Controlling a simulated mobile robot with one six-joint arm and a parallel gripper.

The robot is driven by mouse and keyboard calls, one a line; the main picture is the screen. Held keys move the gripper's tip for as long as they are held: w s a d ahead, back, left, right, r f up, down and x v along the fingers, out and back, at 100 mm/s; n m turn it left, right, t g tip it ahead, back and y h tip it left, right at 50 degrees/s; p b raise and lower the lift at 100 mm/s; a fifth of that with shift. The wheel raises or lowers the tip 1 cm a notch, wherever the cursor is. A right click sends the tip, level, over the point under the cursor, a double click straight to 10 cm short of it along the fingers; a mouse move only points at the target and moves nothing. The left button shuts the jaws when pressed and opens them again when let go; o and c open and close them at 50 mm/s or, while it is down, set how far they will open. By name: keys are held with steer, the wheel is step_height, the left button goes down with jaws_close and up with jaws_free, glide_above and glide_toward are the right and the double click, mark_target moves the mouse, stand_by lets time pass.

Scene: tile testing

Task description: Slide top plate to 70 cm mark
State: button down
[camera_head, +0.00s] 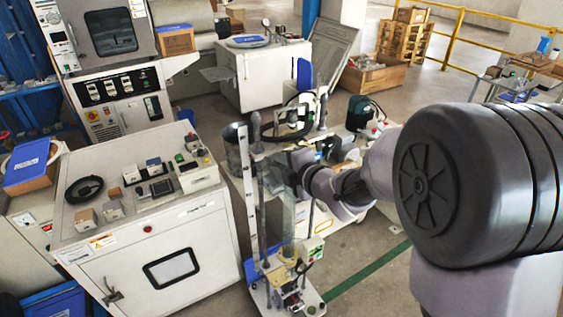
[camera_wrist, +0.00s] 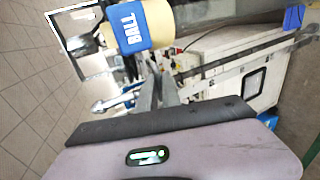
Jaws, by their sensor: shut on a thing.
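A tall test stand with a white vertical ruler (camera_head: 248,190) and a metal post (camera_head: 261,200) stands in the middle of the head view. My gripper (camera_head: 284,166) is beside the post, in the upper part of the stand. It is shut on a part at the post, apparently the top plate, which is mostly hidden by the gripper. In the wrist view the two grey fingers (camera_wrist: 165,92) are close together, and the held part is hard to make out. The ruler's marks are too small to read, so I cannot tell the plate's height.
The stand's base (camera_head: 287,300) carries small fittings. A white cabinet (camera_head: 150,235) with several small devices stands to its left. A cluttered bench (camera_head: 335,225) is behind it. In the wrist view a pale cylinder with a blue BULL label (camera_wrist: 128,25) is close above the fingers.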

step_height(320, 180, down, 6)
steer(key=b, duration=0.6)
stand_by(0.4)
steer(key=shift+f, duration=3)
steer(key=shift+f, duration=3)
